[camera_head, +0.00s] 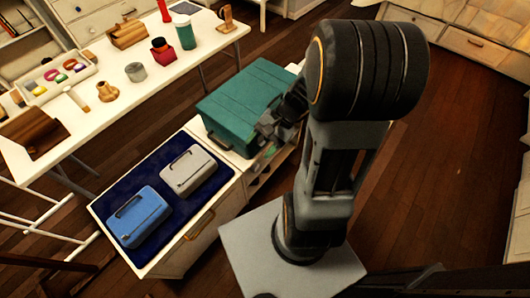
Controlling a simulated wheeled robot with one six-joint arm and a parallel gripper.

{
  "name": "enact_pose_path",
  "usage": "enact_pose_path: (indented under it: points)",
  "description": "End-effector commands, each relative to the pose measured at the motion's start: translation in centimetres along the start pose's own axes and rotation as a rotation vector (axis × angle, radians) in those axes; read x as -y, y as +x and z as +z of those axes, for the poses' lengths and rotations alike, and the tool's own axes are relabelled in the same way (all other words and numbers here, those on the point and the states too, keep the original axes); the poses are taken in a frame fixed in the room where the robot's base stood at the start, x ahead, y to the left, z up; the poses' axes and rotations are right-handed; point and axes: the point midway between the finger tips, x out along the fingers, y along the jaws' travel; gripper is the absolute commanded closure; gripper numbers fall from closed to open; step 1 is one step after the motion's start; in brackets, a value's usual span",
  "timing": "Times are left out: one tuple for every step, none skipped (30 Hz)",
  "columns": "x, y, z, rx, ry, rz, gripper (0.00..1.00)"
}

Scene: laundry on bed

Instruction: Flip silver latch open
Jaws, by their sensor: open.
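A large teal case (248,95) lies with its lid down on a white cabinet in the middle of the view. My gripper (266,136) is at the right front side of this case, low and close against it, with its fingers small and dark in the picture. It is open. I cannot tell whether it touches the case. No silver latch can be made out; my gripper and wrist cover part of the case's front side. A smaller grey case (188,172) and a blue case (139,217) lie to the lower left, both closed.
The two smaller cases rest on a dark blue mat (208,188) on a cabinet. Behind, a long white table (115,108) holds a compartment tray (60,76), a green cup (184,32) and several small items. Wooden floor (440,190) is clear at right.

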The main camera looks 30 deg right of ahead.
Motion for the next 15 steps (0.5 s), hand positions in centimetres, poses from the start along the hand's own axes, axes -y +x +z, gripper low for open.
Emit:
enact_pose_path:
  points:
    - [-2.0, 2.7, -3.3, 0.075, 0.137, -0.121, 0.40]
    - [-2.5, 3.4, -4.5, 0.111, 0.207, -0.197, 0.40]
    - [-3.2, 4.2, -6.3, 0.154, 0.296, -0.299, 0.40]
    - [-3.7, 4.7, -7.6, 0.184, 0.360, -0.376, 0.40]
    - [-4.3, 5.2, -9.0, 0.209, 0.422, -0.454, 0.40]
    - [-5.2, 5.8, -10.8, 0.238, 0.498, -0.554, 0.40]
    - [-5.9, 6.1, -12.1, 0.255, 0.552, -0.629, 0.40]
    - [-6.6, 6.5, -13.4, 0.271, 0.603, -0.701, 0.40]
    - [-7.6, 6.9, -15.1, 0.286, 0.667, -0.793, 0.40]
    - [-8.4, 7.2, -16.2, 0.294, 0.711, -0.859, 0.40]
    - [-9.2, 7.5, -17.3, 0.302, 0.751, -0.921, 0.40]
    - [-10.3, 7.8, -18.7, 0.306, 0.800, -0.998, 0.40]
    - [-11.1, 8.0, -19.6, 0.308, 0.834, -1.052, 0.40]
    - [-11.9, 8.2, -20.4, 0.309, 0.865, -1.100, 0.40]
    - [-12.8, 8.5, -21.4, 0.310, 0.901, -1.159, 0.40]
